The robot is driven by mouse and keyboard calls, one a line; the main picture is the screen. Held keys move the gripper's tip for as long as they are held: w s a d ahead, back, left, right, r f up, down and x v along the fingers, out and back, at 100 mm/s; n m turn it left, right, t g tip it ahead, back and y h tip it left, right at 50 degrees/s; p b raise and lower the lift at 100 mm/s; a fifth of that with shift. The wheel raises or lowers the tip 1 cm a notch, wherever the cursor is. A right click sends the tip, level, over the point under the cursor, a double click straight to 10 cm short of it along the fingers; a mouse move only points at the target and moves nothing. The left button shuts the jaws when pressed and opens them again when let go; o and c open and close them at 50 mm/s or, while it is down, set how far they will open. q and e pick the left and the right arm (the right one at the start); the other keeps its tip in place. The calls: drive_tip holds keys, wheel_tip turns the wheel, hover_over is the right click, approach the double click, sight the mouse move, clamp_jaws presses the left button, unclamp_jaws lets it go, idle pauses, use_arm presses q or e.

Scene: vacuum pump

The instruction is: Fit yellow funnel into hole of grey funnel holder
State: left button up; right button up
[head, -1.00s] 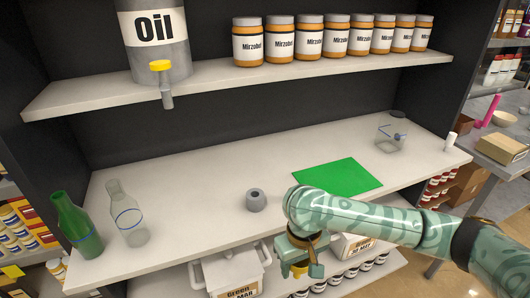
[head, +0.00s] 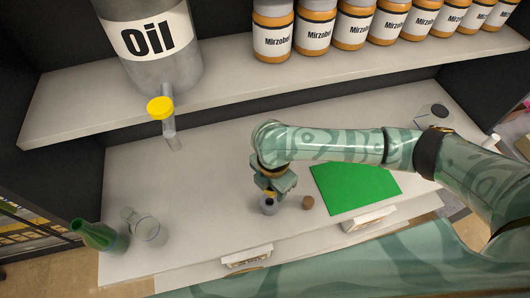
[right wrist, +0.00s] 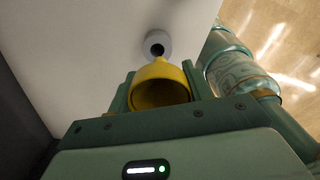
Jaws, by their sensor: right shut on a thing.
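The grey funnel holder (head: 267,208) stands on the worktop just below my right gripper (head: 271,191); its top is partly covered in the head view. In the right wrist view the holder (right wrist: 158,37) shows its dark round hole. My right gripper is shut on the yellow funnel (right wrist: 160,87), whose narrow end points toward the holder. In the head view only a small yellow bit of it shows between the fingers. The hole is still partly visible beyond the funnel's tip; I cannot tell whether the two touch. My left gripper is not in view.
A brown cork-like piece (head: 307,202) stands just right of the holder, beside a green mat (head: 355,188). A green bottle (head: 99,236) and a clear bottle (head: 142,224) are at the left. The oil tank's yellow-capped tap (head: 160,107) hangs over the worktop's back left.

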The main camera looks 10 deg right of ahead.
drive_tip(key=shift+w+a+r+n, duration=0.15)
drive_tip(key=shift+r+n, duration=0.1)
drive_tip(key=shift+n, duration=0.05)
drive_tip(key=shift+w+a, duration=0.1)
drive_tip(key=shift+w, duration=0.05)
drive_tip(key=shift+r+p, duration=0.1)
drive_tip(key=shift+p, duration=0.5)
drive_tip(key=shift+f, duration=0.25)
drive_tip(key=shift+f+b, duration=1)
drive_tip(key=shift+f, duration=1.25)
